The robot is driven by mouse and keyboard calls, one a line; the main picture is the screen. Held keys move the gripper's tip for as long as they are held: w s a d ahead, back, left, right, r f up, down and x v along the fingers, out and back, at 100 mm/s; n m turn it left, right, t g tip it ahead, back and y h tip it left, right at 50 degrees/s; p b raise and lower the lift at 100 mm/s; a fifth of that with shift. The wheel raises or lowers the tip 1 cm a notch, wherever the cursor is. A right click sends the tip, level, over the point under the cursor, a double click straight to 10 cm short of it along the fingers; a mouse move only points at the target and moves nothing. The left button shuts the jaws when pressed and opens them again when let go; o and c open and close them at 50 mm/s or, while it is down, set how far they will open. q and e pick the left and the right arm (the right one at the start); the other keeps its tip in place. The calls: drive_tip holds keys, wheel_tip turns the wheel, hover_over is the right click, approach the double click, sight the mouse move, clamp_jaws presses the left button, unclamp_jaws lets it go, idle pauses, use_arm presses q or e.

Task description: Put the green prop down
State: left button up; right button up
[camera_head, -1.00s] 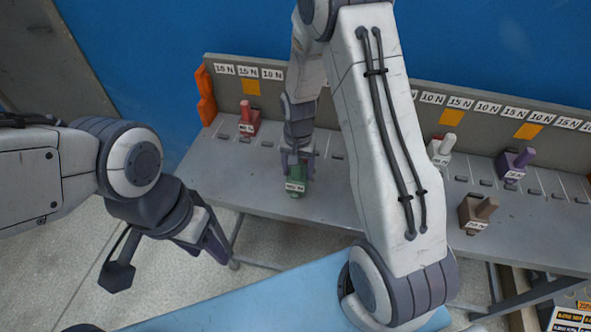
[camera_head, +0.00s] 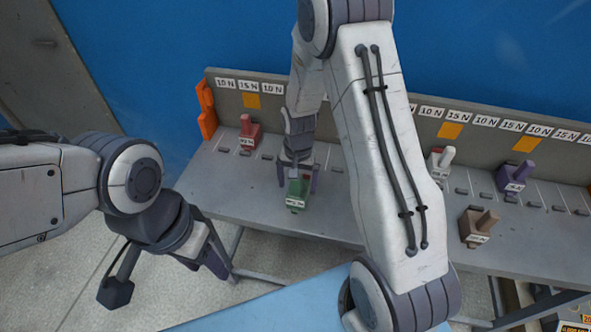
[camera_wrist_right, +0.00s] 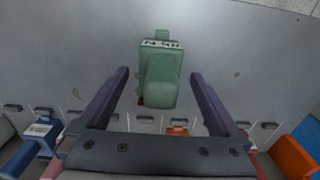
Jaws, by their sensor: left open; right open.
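The green prop (camera_head: 297,194) stands on the grey shelf near its front edge, left of the middle in the head view. In the right wrist view the green prop (camera_wrist_right: 161,76) sits between and just beyond the fingertips, with clear gaps on both sides. My right gripper (camera_head: 298,180) is open around the back of the prop, reaching down from above; its two fingers also show in the right wrist view (camera_wrist_right: 158,76). My left gripper (camera_head: 170,275) is open and empty, low at the left, in front of the shelf and away from the prop.
On the shelf (camera_head: 240,190) stand a red prop (camera_head: 248,133), a white one (camera_head: 440,160), a purple one (camera_head: 514,176) and a brown one (camera_head: 477,226). An upright labelled back panel (camera_head: 225,100) lines the rear. Bare shelf lies left of the green prop.

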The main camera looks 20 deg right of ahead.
wheel_tip(320, 180, up, 11)
drive_tip(key=shift+f+b, duration=0.2)
drive_tip(key=shift+b, duration=0.3)
drive_tip(key=s+a+r+n, duration=0.6)
drive_tip(key=s+a, duration=0.4)
drive_tip(key=s+a+n, duration=0.2)
drive_tip(key=s+n, duration=0.2)
drive_tip(key=s, duration=0.3)
drive_tip(key=s+a+r+n+y, duration=0.1)
drive_tip(key=s+a+n, duration=0.1)
drive_tip(key=s+n, duration=0.2)
drive_tip(key=s, duration=0.2)
drive_tip(key=shift+s+a+r, duration=0.3)
drive_tip(key=shift+s+a, duration=0.1)
